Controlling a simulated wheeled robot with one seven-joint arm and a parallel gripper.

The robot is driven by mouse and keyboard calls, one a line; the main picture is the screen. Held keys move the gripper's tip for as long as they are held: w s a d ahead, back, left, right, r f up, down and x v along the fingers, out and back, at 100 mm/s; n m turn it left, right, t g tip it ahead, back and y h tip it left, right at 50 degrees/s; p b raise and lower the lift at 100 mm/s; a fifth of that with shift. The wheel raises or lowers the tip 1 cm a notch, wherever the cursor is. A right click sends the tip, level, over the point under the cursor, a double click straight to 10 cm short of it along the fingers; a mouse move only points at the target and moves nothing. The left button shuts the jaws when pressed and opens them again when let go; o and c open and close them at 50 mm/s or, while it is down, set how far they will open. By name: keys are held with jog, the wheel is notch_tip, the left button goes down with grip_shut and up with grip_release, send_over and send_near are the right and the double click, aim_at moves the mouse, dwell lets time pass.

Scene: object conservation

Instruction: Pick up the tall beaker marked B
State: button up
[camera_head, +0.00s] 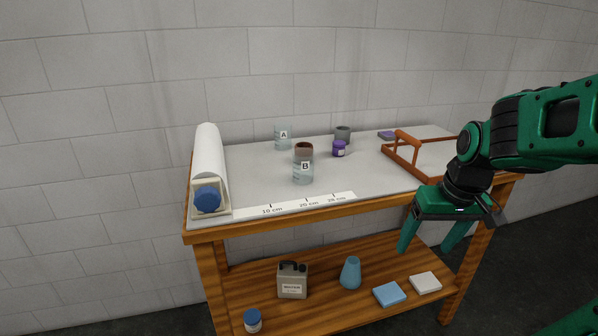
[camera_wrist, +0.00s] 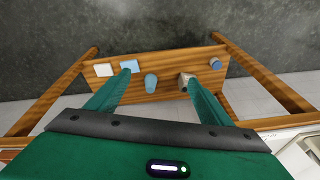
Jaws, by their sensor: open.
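The beaker marked B (camera_head: 303,172) stands upright on the table top, left of the middle and near the front edge. It is clear, with something reddish-brown at its mouth and a B label on its side. A beaker marked A (camera_head: 283,138) stands behind it to the left. My gripper (camera_head: 424,250) is open and empty, in front of the table's right part and below the top's front edge, well right of beaker B. In the wrist view my gripper's fingers (camera_wrist: 160,80) point down over the lower shelf; beaker B does not show there.
A paper roll (camera_head: 208,153) lies at the table's left end. A purple jar (camera_head: 339,149), a grey cup (camera_head: 343,134) and an orange-brown frame (camera_head: 418,166) stand to the right. A ruler strip (camera_head: 290,207) lies along the front. The lower shelf (camera_head: 328,290) holds a canister, a blue vase and sponges.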

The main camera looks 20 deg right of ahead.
jog(key=w+a+r+n+t+y, duration=0.1)
jog(key=w+a+n+t, duration=0.2)
jog(key=w, duration=0.7)
jog(key=w+a+r+n+t+y, duration=0.1)
jog(key=w+a+r+n+t, duration=0.15)
jog(key=w, duration=0.75)
jog(key=n+t+y, duration=0.3)
jog(key=t+y, duration=0.1)
send_near(298, 153)
jog(key=x, duration=0.5)
jog(key=shift+w+a+f, duration=0.1)
jog(key=shift+w+f, duration=0.1)
jog(key=shift+w, duration=0.05)
jog(key=shift+a+x, duration=0.15)
jog(key=shift+x, duration=1.2)
jog(key=shift+a+x, duration=0.15)
jog(key=shift+x, duration=1.15)
jog(key=shift+s+f, duration=0.1)
jog(key=shift+s, duration=0.05)
jog(key=c, duration=1.2)
